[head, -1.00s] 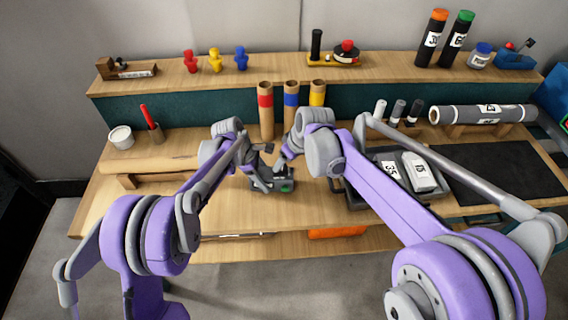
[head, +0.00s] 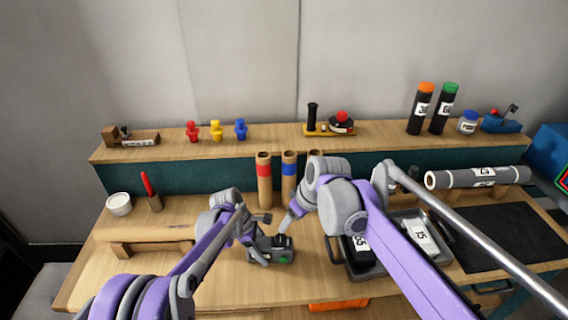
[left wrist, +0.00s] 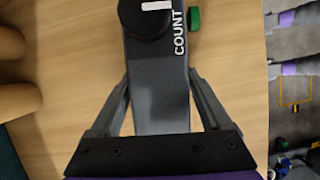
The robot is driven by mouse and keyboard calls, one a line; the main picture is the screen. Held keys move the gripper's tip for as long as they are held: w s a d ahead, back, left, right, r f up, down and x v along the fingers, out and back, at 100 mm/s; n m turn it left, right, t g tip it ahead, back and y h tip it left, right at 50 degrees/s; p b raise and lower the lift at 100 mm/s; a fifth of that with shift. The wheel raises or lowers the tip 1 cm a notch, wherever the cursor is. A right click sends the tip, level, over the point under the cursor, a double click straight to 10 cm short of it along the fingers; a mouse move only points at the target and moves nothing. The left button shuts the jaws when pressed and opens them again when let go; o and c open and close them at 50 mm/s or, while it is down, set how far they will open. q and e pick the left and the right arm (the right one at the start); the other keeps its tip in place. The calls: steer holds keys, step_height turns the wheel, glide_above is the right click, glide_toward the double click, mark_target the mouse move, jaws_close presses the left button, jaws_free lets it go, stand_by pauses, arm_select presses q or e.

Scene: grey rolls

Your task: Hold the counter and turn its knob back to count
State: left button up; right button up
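The counter (head: 273,255) is a small dark grey box with a green part (head: 284,260) on its front, standing on the workbench. In the left wrist view the counter's body (left wrist: 160,100) carries the word COUNT, a dark round part with a white mark (left wrist: 145,18) and the green part (left wrist: 194,19) at its side. My left gripper (head: 258,250) is at the counter's left; its two fingers touch or nearly touch both sides of the body. My right gripper (head: 287,224) is just above and behind the counter; its fingers are too small to read.
A tray (head: 377,268) with labelled packs stands right of the counter. Brown tubes with coloured bands (head: 264,182) stand behind it. A cup (head: 119,204) and a wooden block with a red stick (head: 153,200) are at the left. Bare bench lies in front.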

arm_select(q)
steer(key=shift+o, duration=1)
